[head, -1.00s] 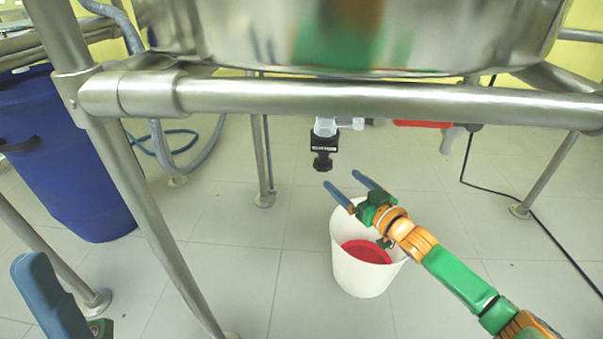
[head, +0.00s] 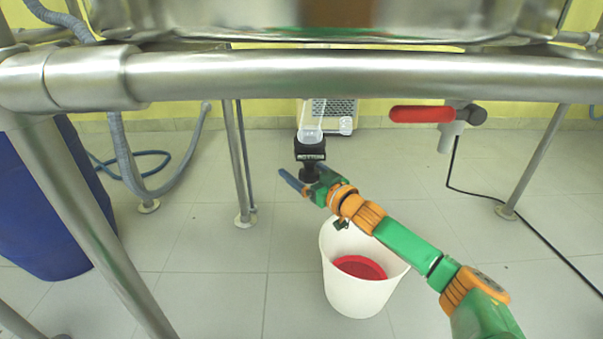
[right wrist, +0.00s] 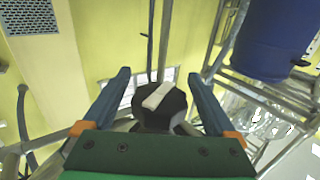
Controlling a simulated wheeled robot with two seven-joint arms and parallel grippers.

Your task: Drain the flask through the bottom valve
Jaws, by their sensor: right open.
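The bottom valve (head: 310,150) hangs below the steel rail in the head view, a black body under a clear glass outlet (head: 311,132). Its black knob (head: 309,174) points down and is partly covered by my gripper. In the right wrist view the knob (right wrist: 160,105) carries a pale bar and sits between the two blue fingers. My right gripper (head: 296,173) is open around the knob; I cannot tell whether either finger touches it. It also shows in the right wrist view (right wrist: 158,75). The flask itself cannot be made out. My left gripper is not in view.
A white bucket (head: 350,297) with a red inside bottom stands on the floor below my right gripper. A steel rail (head: 400,78) crosses above the valve. A red-handled valve (head: 420,114) hangs to the right. A blue barrel (head: 50,215) stands at the left.

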